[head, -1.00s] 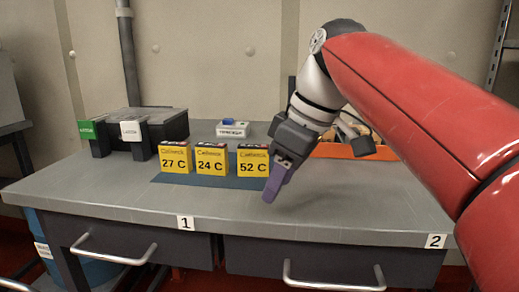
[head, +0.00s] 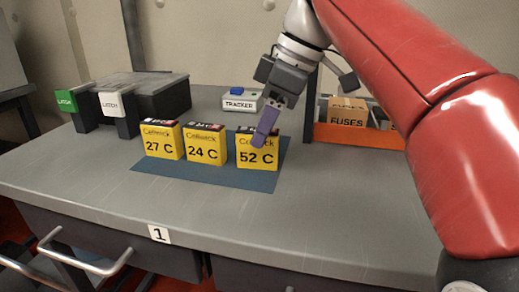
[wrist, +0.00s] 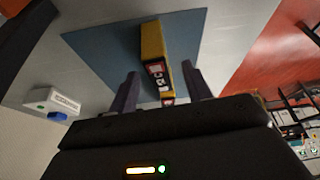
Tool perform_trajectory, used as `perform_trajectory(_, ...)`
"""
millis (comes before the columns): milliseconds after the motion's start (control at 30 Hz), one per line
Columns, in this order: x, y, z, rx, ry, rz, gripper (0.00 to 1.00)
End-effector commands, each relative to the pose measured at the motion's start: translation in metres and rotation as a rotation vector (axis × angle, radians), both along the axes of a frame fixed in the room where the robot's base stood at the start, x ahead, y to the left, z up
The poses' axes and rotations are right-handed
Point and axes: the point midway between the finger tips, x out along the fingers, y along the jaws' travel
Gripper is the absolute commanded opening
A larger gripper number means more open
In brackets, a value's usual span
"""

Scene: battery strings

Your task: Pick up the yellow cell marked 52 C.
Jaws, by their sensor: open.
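The yellow cell marked 52 C (head: 257,157) stands upright at the right end of a row of cells on a blue mat (head: 214,176). My gripper (head: 264,130) is at this cell's top, with a purple finger overlapping its upper part in the head view; the other finger is hidden there. A yellow cell (wrist: 152,40), apparently the 52 C one, shows beyond the fingertips. I cannot tell whether a finger touches it.
Yellow cells marked 24 C (head: 205,149) and 27 C (head: 161,145) stand to the left. A white tracker box (head: 240,101) is behind. An orange bin with a fuses box (head: 346,111) is right, latched black cases (head: 150,95) left. The front right tabletop is clear.

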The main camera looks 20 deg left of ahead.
Motion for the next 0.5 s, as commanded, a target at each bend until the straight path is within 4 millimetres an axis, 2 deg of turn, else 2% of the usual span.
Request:
perform_trajectory(300, -0.003, 0.017, -0.042, -0.001, 0.0, 0.0, 0.49)
perform_trajectory(500, -0.003, 0.02, -0.046, 0.0, -0.002, -0.001, 0.49)
